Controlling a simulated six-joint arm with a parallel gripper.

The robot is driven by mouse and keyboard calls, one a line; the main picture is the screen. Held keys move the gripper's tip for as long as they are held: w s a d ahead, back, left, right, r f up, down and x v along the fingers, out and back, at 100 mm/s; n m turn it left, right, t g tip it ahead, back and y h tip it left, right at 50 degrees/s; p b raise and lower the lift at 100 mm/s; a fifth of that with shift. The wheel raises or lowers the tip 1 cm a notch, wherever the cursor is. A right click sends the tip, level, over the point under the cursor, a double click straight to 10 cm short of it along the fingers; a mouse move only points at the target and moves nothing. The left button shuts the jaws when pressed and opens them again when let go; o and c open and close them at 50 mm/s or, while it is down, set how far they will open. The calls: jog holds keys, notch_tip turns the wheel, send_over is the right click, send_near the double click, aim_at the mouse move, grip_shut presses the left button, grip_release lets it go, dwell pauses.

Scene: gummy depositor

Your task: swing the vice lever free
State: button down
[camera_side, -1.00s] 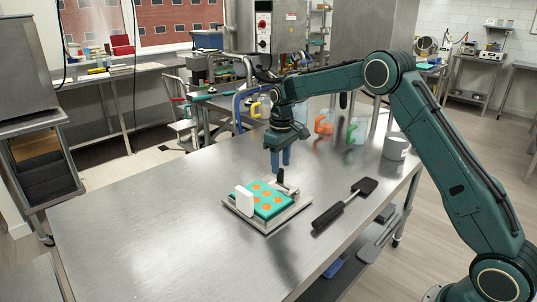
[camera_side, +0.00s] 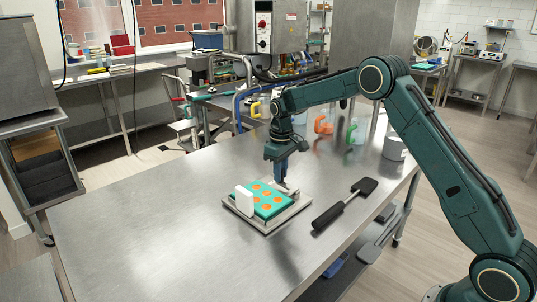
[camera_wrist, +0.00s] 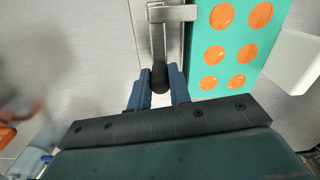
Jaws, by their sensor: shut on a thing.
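The vice lever (camera_wrist: 159,76) has a dark knob at its near end and runs to a metal clamp bracket (camera_wrist: 175,13) beside the mould. My gripper (camera_wrist: 160,88) has its two blue fingers on either side of the dark knob, shut on it. In the side view my gripper (camera_side: 281,180) points down at the back edge of the vice plate (camera_side: 267,227), where it hides most of the lever. The teal mould (camera_side: 270,208) with several orange gummies lies on the plate; it also shows in the wrist view (camera_wrist: 213,38). A white block (camera_side: 244,201) stands at the mould's left side.
A black spatula (camera_side: 343,206) lies on the steel table (camera_side: 150,228) right of the vice. The table's left and front are clear.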

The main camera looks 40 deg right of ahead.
jog(key=shift+d+m, duration=0.2)
jog(key=shift+m, duration=0.1)
jog(key=shift+s+d+m, duration=0.1)
jog(key=shift+d+m, duration=0.5)
jog(key=shift+m, duration=0.6)
jog(key=d+m, duration=0.1)
jog(key=m, duration=0.2)
jog(key=shift+s+d, duration=0.35)
jog(key=m, duration=0.2)
jog(key=s+d+m, duration=0.1)
jog(key=shift+d+m, duration=0.2)
jog(key=shift+m, duration=0.2)
jog(key=shift+s+d+m, duration=0.35)
jog(key=shift+s+m, duration=0.25)
jog(key=shift+m, duration=0.6)
jog(key=c, duration=1.3)
grip_release()
jog(key=shift+r, duration=0.15)
